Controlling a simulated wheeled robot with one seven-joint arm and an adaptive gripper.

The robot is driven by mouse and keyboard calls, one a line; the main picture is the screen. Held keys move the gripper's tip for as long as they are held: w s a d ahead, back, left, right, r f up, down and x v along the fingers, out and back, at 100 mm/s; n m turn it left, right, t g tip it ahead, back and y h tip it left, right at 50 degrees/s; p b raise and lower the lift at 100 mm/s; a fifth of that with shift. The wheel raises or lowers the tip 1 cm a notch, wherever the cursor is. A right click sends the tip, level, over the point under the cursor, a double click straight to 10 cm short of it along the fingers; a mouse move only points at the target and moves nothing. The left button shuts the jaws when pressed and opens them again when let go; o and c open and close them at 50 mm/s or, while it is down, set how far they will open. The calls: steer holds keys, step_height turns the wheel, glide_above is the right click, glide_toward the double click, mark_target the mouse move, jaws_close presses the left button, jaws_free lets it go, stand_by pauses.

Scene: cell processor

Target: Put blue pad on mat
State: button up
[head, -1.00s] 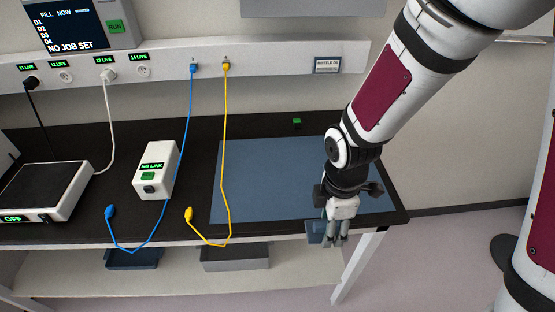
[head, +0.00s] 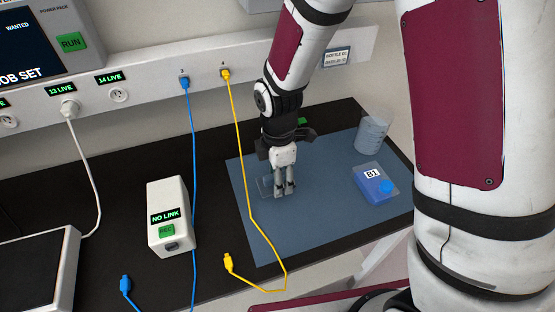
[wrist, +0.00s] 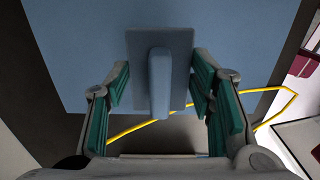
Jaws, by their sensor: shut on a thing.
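The blue pad, a flat plate with a raised ridge, fills the upper middle of the wrist view (wrist: 137,75). In the head view its edge (head: 265,187) shows just left of my fingers, and the rest is hidden. My gripper (head: 284,193) points down over the mat and is shut on the pad; in the wrist view its teal finger pads stand on both sides of the ridge. The blue-grey mat (head: 310,228) lies flat on the dark bench under my gripper. I cannot tell whether the pad touches it.
The yellow cable (head: 253,213) crosses the mat's left side. A white NO LINK box (head: 170,214) and a blue cable (head: 193,150) stand left. The mat's front middle is clear.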

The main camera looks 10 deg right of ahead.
steer(key=w, duration=0.6)
steer(key=w+f, duration=0.1)
steer(key=w, duration=0.2)
steer(key=shift+w+a, duration=0.3)
steer(key=shift+w, duration=0.05)
steer(key=shift+w+f+p, duration=0.1)
steer(key=shift+f+p, duration=0.55)
steer(key=shift+f, duration=1.05)
steer(key=shift+f, duration=0.2)
steer(key=o, duration=1.2)
step_height(320, 180, up, 12)
steer(key=b, duration=0.2)
steer(key=shift+r, duration=0.25)
